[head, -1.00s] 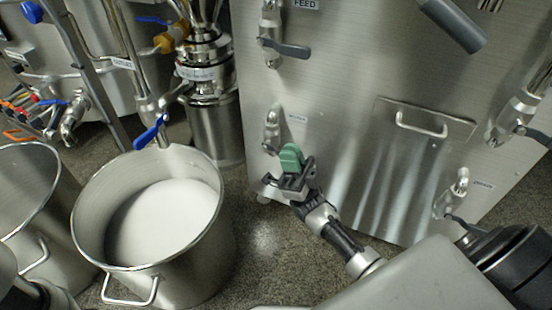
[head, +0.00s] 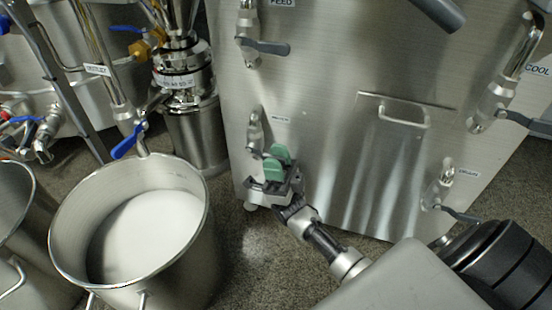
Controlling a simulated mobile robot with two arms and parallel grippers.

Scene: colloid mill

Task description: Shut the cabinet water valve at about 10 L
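The cabinet water valve (head: 255,132) sits low on the left of the steel cabinet front, beside a small label too blurred to read surely. My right gripper (head: 276,162) is just below it, close to the cabinet front. My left gripper is not in view. No volume reading shows.
A steel pot (head: 205,235) with white contents stands at left under a blue-handled outlet valve (head: 128,140). The cabinet also carries a FEED valve (head: 262,46), a pull handle (head: 405,122) and a lower-right valve (head: 442,188). Speckled floor (head: 255,255) is clear between pot and arm.

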